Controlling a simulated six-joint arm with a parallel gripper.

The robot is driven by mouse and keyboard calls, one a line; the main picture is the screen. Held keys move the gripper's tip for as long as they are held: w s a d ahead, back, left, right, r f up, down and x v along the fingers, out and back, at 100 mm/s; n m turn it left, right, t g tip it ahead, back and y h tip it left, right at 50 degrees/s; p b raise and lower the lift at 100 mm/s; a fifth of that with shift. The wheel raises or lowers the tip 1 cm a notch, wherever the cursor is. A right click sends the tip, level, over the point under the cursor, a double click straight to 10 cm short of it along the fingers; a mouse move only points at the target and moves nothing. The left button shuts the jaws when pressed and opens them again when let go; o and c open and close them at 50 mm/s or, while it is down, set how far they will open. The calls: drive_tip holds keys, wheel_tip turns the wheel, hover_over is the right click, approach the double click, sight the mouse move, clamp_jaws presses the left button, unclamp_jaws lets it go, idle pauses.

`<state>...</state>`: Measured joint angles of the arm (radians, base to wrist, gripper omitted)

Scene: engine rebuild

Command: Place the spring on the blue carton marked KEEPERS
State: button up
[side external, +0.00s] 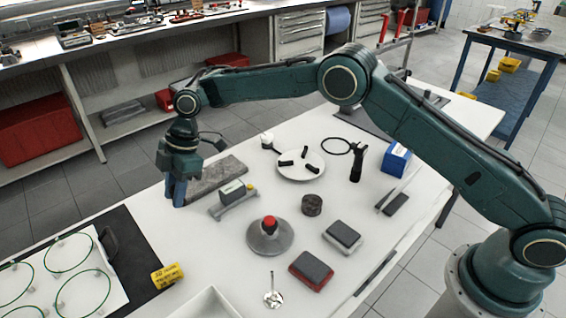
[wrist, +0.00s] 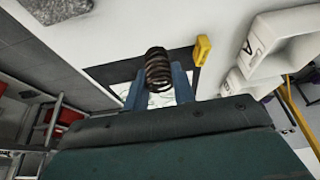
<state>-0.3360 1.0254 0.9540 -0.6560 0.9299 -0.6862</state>
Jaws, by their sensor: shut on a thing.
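My gripper (side external: 177,190) is at the left side of the white table in the side view, pointing down with its blue fingers low near a grey slab. In the wrist view my gripper (wrist: 159,80) is shut on a dark brown coil spring (wrist: 158,66), which sticks out past the fingertips. The spring cannot be made out in the side view. A blue carton (side external: 397,160) stands at the right back of the table, beside my upper arm and far from my gripper. Its marking is too small to read.
A grey slab (side external: 215,177) and a small grey block on a stand (side external: 233,193) lie close to my gripper. A red-knobbed disc (side external: 269,240), a white plate (side external: 301,170) with black pieces and a black upright tool (side external: 357,163) stand mid-table. A yellow roll (side external: 168,275) lies front left.

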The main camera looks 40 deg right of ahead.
drive_tip(key=d+r+m+t, duration=0.1)
drive_tip(key=d+r+m, duration=0.2)
drive_tip(key=d, duration=0.9)
drive_tip(key=d+r+m+t+h, duration=0.15)
drive_tip(key=d+r, duration=0.25)
drive_tip(key=d, duration=0.9)
drive_tip(key=d+r+m+t+y, duration=0.1)
drive_tip(key=d+r+m, duration=0.2)
drive_tip(key=d, duration=0.9)
drive_tip(key=s+d+r+m+t+h, duration=0.1)
drive_tip(key=s+d+r+m, duration=0.3)
drive_tip(key=s+d, duration=0.75)
drive_tip(key=s+d+r+m+h, duration=0.2)
drive_tip(key=s+d+r+m, duration=0.15)
drive_tip(key=s+d, duration=0.8)
hover_over(396, 144)
drive_tip(key=s, duration=0.2)
drive_tip(key=shift+m, duration=0.3)
drive_tip(key=f, duration=1.6)
drive_tip(key=shift+w+d, duration=0.15)
drive_tip(key=shift+d, duration=0.05)
drive_tip(key=shift+f, duration=2.1)
drive_tip(key=shift+f, duration=0.2)
